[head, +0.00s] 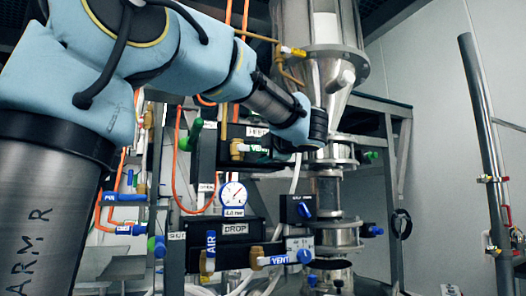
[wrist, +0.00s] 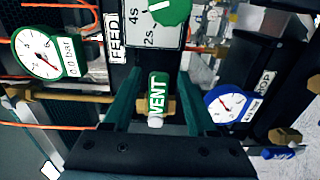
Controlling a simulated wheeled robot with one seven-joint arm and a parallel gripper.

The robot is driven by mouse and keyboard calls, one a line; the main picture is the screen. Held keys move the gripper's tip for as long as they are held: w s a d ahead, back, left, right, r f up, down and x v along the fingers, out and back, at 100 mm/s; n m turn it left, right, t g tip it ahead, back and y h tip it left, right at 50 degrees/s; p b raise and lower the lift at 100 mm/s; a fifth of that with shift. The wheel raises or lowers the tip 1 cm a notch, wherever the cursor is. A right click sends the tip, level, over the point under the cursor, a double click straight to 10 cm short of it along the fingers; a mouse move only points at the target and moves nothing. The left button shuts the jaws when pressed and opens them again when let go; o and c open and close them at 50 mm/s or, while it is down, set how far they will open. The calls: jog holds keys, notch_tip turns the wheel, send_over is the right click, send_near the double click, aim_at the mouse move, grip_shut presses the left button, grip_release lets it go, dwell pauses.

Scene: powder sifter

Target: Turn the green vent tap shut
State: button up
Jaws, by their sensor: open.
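The green vent tap (wrist: 157,90), lettered VENT in white, is in the middle of the wrist view. Its handle stands across the brass pipe (wrist: 85,97) that comes in from the left of that picture. My gripper (wrist: 159,80) is open, with one dark green finger on each side of the handle. A gap shows between each finger and the handle. In the head view the green vent tap (head: 257,148) shows small, left of my wrist. My fingers cannot be made out clearly there.
In the wrist view a green gauge (wrist: 39,53), a green dial (wrist: 168,8) and a blue gauge (wrist: 226,102) surround the tap. Lower in the head view are a blue air tap (head: 211,248) and a blue vent tap (head: 285,258). A steel hopper (head: 325,75) stands close to my wrist.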

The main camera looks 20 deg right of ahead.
jog(key=s+d+b, duration=0.1)
jog(key=s+b, duration=0.3)
jog(key=s, duration=0.6)
jog(key=shift+s+d, duration=0.2)
jog(key=shift+s, duration=0.2)
